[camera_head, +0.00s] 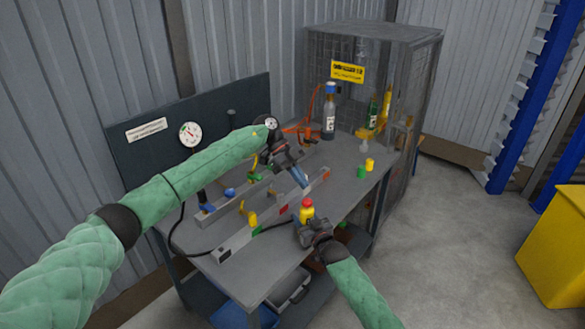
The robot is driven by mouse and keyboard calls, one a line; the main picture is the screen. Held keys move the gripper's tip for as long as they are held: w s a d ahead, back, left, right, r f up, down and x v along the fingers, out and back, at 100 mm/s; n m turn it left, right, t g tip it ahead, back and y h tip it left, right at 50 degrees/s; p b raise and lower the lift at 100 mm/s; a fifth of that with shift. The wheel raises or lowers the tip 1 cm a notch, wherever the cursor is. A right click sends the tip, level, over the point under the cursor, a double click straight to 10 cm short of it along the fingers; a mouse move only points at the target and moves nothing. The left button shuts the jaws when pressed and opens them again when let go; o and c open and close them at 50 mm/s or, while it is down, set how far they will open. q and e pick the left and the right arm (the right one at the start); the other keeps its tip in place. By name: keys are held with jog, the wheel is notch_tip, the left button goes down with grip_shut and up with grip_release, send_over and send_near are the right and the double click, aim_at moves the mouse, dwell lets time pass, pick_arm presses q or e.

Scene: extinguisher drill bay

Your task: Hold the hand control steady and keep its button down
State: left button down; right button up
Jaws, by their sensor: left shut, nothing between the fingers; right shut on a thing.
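The hand control (307,214) is a small yellow piece with a red top, the button (307,203). It stands upright over the front edge of the bench. My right gripper (309,224) is shut on its lower part, which the fingers hide. My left gripper (302,182) is shut and empty, pointing down just above the red button. A small gap seems to show between its tip and the button, so the button looks untouched; I cannot tell if it is down.
The grey bench (342,204) carries rails, small coloured parts and a black cable. A yellow bin (556,250) is at right.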

aim_at(304, 200)
pick_arm(q)
jog(key=shift+s+d+f, duration=0.1)
jog(key=shift+d+f, duration=0.05)
jog(key=shift+f, duration=1)
jog(key=shift+d+f, duration=0.1)
jog(key=shift+f, duration=1.05)
jog(key=shift+f, duration=0.1)
jog(key=shift+f, duration=0.8)
jog(key=shift+s+f, duration=0.15)
jog(key=shift+f, duration=0.1)
pick_arm(e)
jog(key=shift+r, duration=0.25)
dwell(1.0)
dwell(1.0)
pick_arm(q)
notch_tip(304, 200, up, 4)
jog(key=shift+a+r, duration=0.1)
jog(key=shift+r, duration=0.15)
pick_arm(e)
jog(key=shift+w+f, duration=0.1)
pick_arm(q)
jog(key=v, duration=1)
pick_arm(e)
jog(key=shift+f, duration=0.1)
